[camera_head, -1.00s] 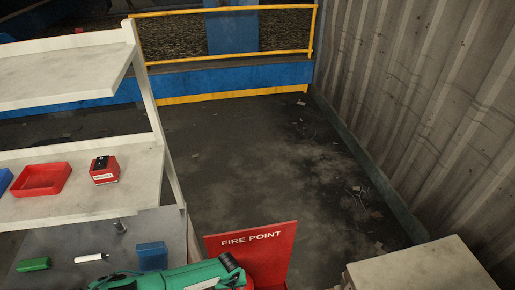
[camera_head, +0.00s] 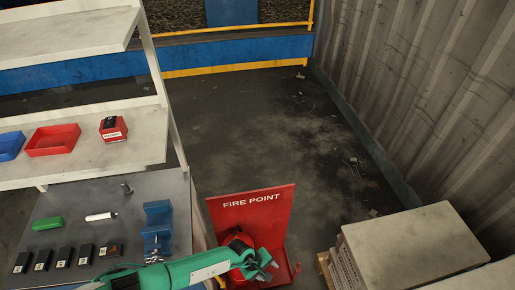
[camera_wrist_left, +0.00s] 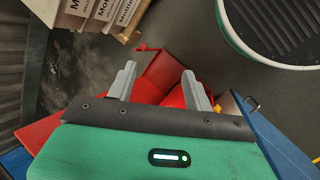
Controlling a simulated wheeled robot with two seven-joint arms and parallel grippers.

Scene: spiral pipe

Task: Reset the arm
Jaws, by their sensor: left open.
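My left arm is green and comes in from the lower left in the head view. Its gripper (camera_head: 264,264) is over the foot of the red FIRE POINT stand, in front of a red extinguisher (camera_head: 238,243). In the left wrist view the two grey fingers (camera_wrist_left: 160,88) are apart, with nothing held between them. Red surfaces of the stand (camera_wrist_left: 166,72) show beyond and between the fingers. I cannot tell whether the gripper touches anything. My right gripper is not in view.
A workbench (camera_head: 95,200) at left holds a blue vise (camera_head: 157,230), a green block (camera_head: 47,223) and several black items. Shelves above hold red and blue bins. Stacked boxes (camera_head: 410,245) stand at right.

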